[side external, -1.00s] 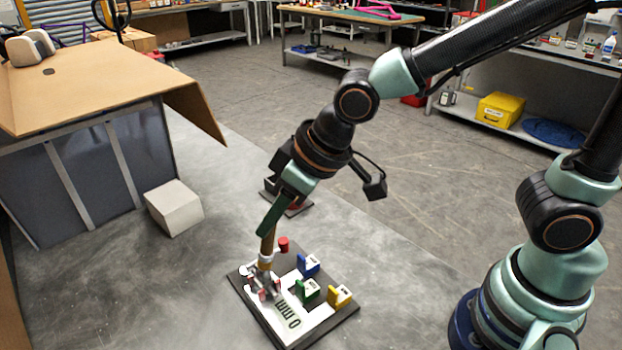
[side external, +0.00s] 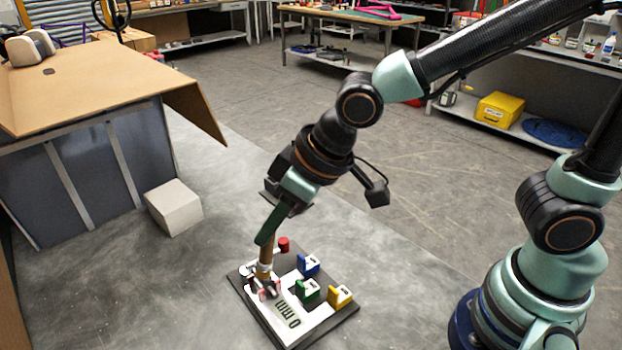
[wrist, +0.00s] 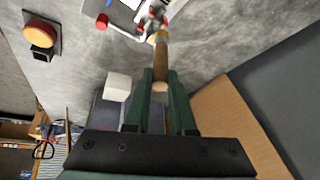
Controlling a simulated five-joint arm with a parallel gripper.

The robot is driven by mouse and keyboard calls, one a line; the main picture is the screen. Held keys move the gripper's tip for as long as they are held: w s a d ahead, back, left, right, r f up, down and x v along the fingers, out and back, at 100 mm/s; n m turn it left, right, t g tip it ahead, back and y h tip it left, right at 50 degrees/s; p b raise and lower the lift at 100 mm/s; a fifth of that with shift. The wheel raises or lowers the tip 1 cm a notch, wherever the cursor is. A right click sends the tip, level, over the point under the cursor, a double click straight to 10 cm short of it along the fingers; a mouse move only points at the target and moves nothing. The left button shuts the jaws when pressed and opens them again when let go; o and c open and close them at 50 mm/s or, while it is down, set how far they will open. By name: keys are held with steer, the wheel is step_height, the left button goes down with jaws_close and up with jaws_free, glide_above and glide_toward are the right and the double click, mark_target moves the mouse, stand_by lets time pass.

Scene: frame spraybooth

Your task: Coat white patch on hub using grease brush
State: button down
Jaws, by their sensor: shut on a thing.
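My gripper (side external: 265,240) is shut on the tan wooden handle of the grease brush (side external: 265,257). Its green fingers (wrist: 160,82) sit either side of the handle in the wrist view. The brush (wrist: 160,55) points down with a slight tilt, and its lower end is at the small grey-and-red hub (side external: 268,289) on the left part of the white board. The hub (wrist: 155,16) also shows at the top of the wrist view. Bristles and hub overlap, so I cannot tell whether they touch. I cannot make out the white patch.
The white board has a dark base (side external: 345,312). A red-and-yellow button (wrist: 40,34) is on a plate nearby.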

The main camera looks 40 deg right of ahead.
steer(key=shift+s+d, duration=0.15)
steer(key=shift+d, duration=0.1)
steer(key=shift+d, duration=0.15)
steer(key=shift+w+d+f, duration=0.1)
steer(key=shift+w+d, duration=0.05)
steer(key=shift+w, duration=0.5)
steer(key=shift+w+a, duration=0.15)
steer(key=shift+a, duration=0.05)
stand_by(0.4)
step_height(320, 180, up, 6)
stand_by(0.6)
stand_by(0.4)
